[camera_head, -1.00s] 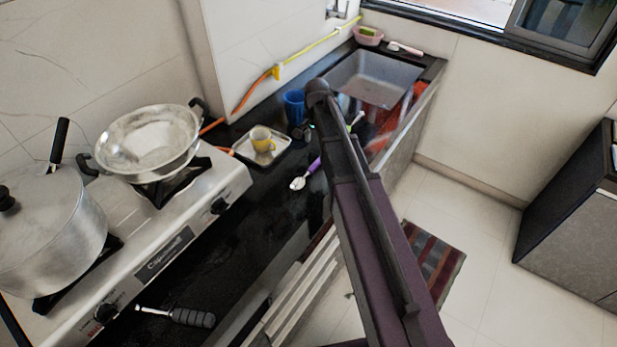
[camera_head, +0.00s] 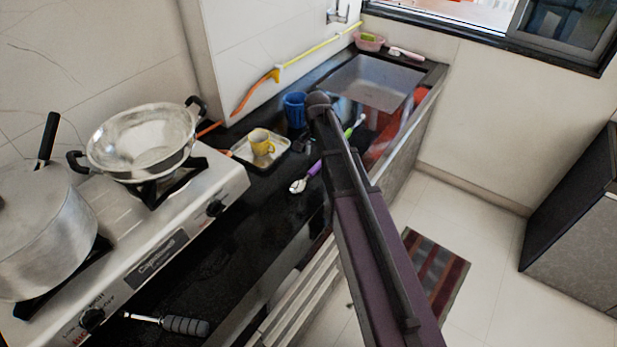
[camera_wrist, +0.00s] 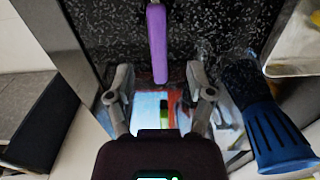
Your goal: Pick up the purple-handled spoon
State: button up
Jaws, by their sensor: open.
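The purple-handled spoon (camera_head: 305,179) lies on the black counter in the head view, its metal bowl towards the stove. Part of its handle end is hidden by my arm. In the wrist view its purple handle (camera_wrist: 157,42) points down the picture towards the space between my fingers. My gripper (camera_wrist: 159,86) is open and empty, with one finger on each side of the handle's line. The handle's near end lies at about the level of the fingertips. I cannot tell the gripper's height above the counter.
A blue cup (camera_wrist: 268,128) stands close to my right finger in the wrist view. A tray (camera_head: 240,152) with a yellow cup (camera_head: 261,142) sits left of the spoon. A green-handled utensil (camera_head: 356,124) lies near the sink (camera_head: 372,80). The stove (camera_head: 215,180) holds a pan and a pot.

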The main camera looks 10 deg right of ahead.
aim_at(316, 166)
jog(key=shift+f, duration=0.15)
jog(key=shift+f+b, duration=2.45)
jog(key=shift+b, duration=0.2)
grip_shut()
